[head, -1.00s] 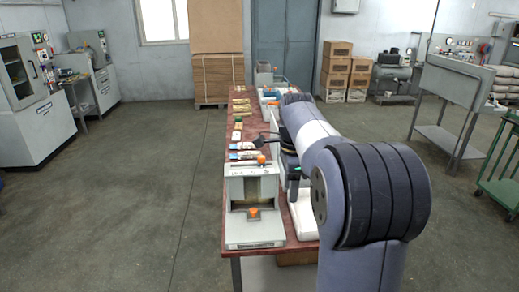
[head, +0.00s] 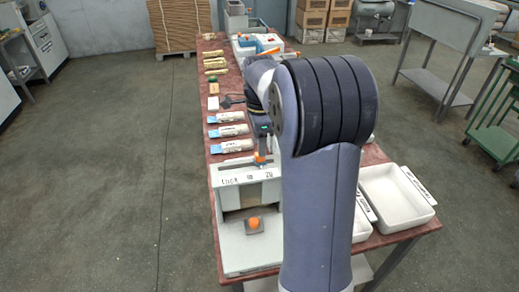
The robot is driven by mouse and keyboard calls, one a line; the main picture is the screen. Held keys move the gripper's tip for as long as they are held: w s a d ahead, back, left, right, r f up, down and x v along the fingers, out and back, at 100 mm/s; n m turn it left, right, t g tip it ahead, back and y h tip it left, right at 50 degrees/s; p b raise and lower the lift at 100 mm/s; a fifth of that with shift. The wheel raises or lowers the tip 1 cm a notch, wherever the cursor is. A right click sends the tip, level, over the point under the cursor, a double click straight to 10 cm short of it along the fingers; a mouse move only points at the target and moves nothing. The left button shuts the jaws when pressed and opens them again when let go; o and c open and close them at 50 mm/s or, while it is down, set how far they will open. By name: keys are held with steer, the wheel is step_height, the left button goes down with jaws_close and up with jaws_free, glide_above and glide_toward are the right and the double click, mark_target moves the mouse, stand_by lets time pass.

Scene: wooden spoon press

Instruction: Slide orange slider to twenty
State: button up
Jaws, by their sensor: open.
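A grey press (head: 243,190) stands at the near end of the red-brown table. An orange slider (head: 260,158) sits at the right part of its top edge, above a white strip with black marks; a "20" seems to stand near the right end. An orange knob (head: 254,223) is on a dark block in the opening below. My gripper (head: 262,149), open, is low at the slider's back side, below a small green light. My arm hides much of it, and I cannot tell whether its fingers touch the slider.
Several labelled packs (head: 234,130) lie behind the press, with wooden pieces (head: 213,63) farther back. A white tray (head: 372,178) stands at right, partly behind my arm. Floor left of the table is clear.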

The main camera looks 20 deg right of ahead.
steer(key=shift+s+f, duration=0.1)
steer(key=shift+f, duration=1.7)
steer(key=shift+c, duration=0.5)
jaws_close()
